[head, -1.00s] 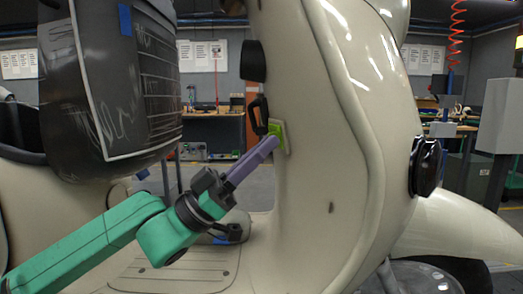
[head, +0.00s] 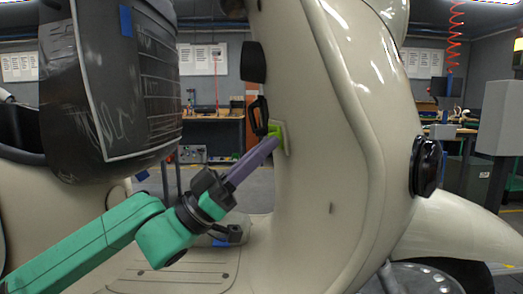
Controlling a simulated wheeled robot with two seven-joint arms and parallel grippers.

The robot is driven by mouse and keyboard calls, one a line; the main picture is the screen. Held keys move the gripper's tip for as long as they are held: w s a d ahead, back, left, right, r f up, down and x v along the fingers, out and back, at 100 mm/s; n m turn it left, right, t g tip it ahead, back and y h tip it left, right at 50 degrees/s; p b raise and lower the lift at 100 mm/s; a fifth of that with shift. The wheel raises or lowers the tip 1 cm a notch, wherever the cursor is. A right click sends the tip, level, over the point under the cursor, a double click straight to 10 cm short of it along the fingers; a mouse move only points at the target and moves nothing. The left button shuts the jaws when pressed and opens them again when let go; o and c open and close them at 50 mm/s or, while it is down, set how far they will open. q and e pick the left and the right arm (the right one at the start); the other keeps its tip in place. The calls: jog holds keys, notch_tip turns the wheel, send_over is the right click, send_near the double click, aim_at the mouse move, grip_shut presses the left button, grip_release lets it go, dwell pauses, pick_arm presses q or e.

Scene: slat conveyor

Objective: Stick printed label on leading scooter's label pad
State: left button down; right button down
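A cream scooter (head: 350,200) fills the middle of the head view. A pale label pad (head: 287,148) sits on the inner side of its front shield. A small yellow-green piece (head: 276,131), which looks like the label, lies against the pad at the tip of my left gripper (head: 272,143). The gripper's purple fingers point up and right at the pad. The fingers look close together, but their gap is hidden from this side, so I cannot tell whether they hold the label. My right gripper is not in view.
A dark seat or case with a white-lined panel (head: 110,80) hangs close at upper left above my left arm. A black hook (head: 258,115) sits just left of the pad. The footboard (head: 170,275) lies below. Workbenches stand behind.

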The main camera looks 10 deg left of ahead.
pick_arm(q)
jog(key=c, duration=0.6)
grip_release()
jog(key=s+a+f+b, duration=0.1)
jog(key=s+a+b, duration=0.2)
jog(key=a, duration=0.3)
jog(key=shift+s+b, duration=0.2)
jog(key=shift+b, duration=0.55)
